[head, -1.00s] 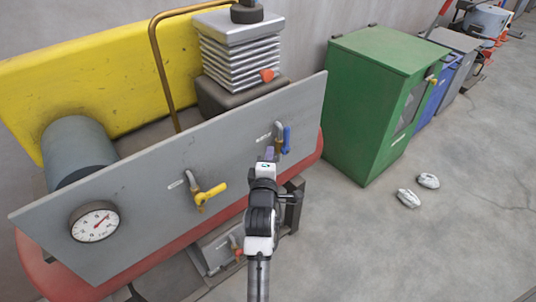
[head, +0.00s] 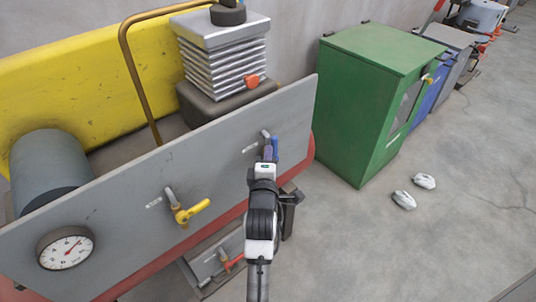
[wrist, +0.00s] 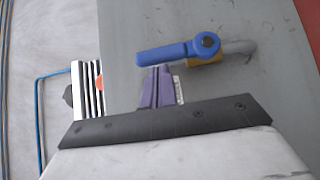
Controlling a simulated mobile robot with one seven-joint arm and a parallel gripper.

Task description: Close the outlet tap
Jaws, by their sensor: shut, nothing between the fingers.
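A grey panel (head: 110,215) carries a blue-handled tap (head: 275,146) at its right and a yellow-handled tap (head: 190,212) nearer its middle. A lower tap with a red-orange handle (head: 233,262) sits beneath the panel. Small labels beside the taps are too small to read, so I cannot tell which is the outlet. My gripper (head: 268,153) is at the blue tap and partly hides it. In the wrist view, the blue lever (wrist: 170,53) points left from its pivot. My purple fingertips (wrist: 159,72) are shut and empty, just below the lever; I cannot tell if they touch it.
A round gauge (head: 66,249) is on the panel's left. A grey cylinder (head: 50,170), a ribbed metal block (head: 225,60) and a bent copper pipe (head: 135,75) stand behind it. A green cabinet (head: 360,110) stands right. White gloves (head: 404,199) lie on otherwise clear floor nearby.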

